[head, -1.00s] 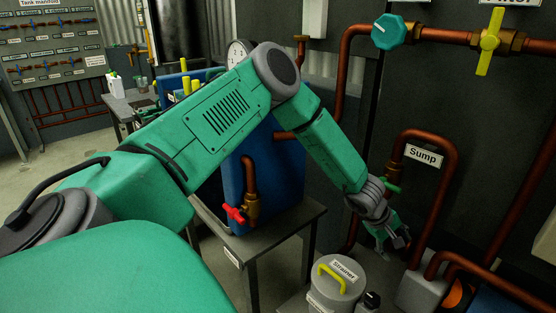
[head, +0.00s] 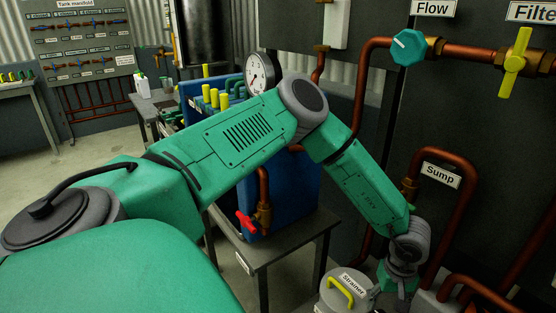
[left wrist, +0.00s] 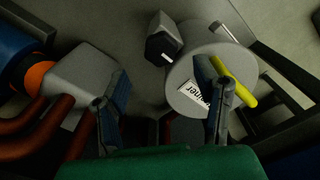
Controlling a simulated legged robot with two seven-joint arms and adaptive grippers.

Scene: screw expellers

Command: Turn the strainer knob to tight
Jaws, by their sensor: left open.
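The strainer (head: 337,303) is a grey round canister with a yellow lid handle (head: 340,291) and a "Strainer" label, at the bottom of the head view. In the left wrist view the strainer (left wrist: 190,95) shows from above, with its yellow handle (left wrist: 234,80). A black faceted knob (left wrist: 161,47) on a grey body sits beside it. My left gripper (left wrist: 162,75) is open and points down. In the wrist view its right finger overlaps the strainer lid and its left finger is near a grey block; the knob appears beyond the fingertips, apart from them. My right gripper is out of view.
Copper pipes with a "Sump" sign (head: 440,175) stand right of my left arm. A grey block (left wrist: 90,80) with copper pipes lies left of the strainer in the wrist view. A small table (head: 265,250) bears a blue tank (head: 295,190) with a red valve (head: 245,222).

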